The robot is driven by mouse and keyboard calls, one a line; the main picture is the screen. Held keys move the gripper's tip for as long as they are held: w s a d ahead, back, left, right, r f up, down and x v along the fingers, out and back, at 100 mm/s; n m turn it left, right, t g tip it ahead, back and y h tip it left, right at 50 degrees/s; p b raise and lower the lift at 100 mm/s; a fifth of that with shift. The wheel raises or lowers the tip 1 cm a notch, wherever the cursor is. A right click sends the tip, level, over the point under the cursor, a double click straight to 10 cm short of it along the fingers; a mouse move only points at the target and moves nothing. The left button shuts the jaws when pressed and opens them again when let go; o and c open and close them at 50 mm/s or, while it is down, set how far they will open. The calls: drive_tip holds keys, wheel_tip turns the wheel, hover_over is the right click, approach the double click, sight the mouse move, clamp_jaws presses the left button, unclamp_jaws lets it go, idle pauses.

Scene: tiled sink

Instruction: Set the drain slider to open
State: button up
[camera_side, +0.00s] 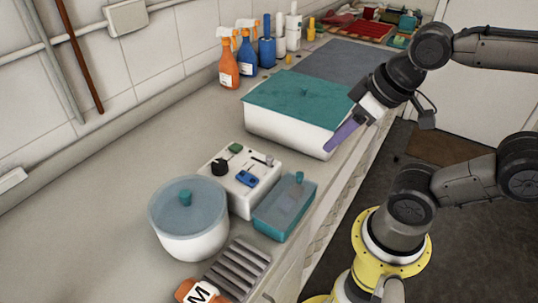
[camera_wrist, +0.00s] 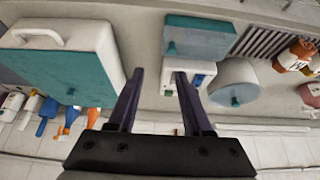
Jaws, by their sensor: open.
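A white control box (camera_side: 240,182) stands on the counter between a round lidded pot and a blue box. Its top carries a blue slider-like part (camera_side: 246,178), a black knob (camera_side: 220,167), a green button (camera_side: 235,148) and a small lever (camera_side: 262,159). No label is legible, so I cannot tell for certain which is the drain slider. My gripper (camera_side: 340,138) is open, with purple fingers beside the large white basin, up and right of the control box. In the wrist view, my gripper (camera_wrist: 160,75) is empty, and its right finger partly hides the control box (camera_wrist: 197,68).
The white basin (camera_side: 280,127) has a teal lid. The round pot (camera_side: 190,232) and blue box (camera_side: 283,212) flank the control box closely. A grey rack (camera_side: 238,266) lies in front. Spray bottles (camera_side: 228,65) stand behind. The left counter is clear.

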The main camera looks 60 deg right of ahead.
drive_tip(key=shift+o, duration=0.2)
wheel_tip(320, 180, up, 6)
drive_tip(key=m+g, duration=0.4)
drive_tip(key=g, duration=0.2)
hover_over(270, 156)
wheel_tip(270, 156, down, 14)
drive_tip(key=shift+r, duration=0.2)
drive_tip(key=shift+c, duration=0.3)
clamp_jaws()
idle(1.1)
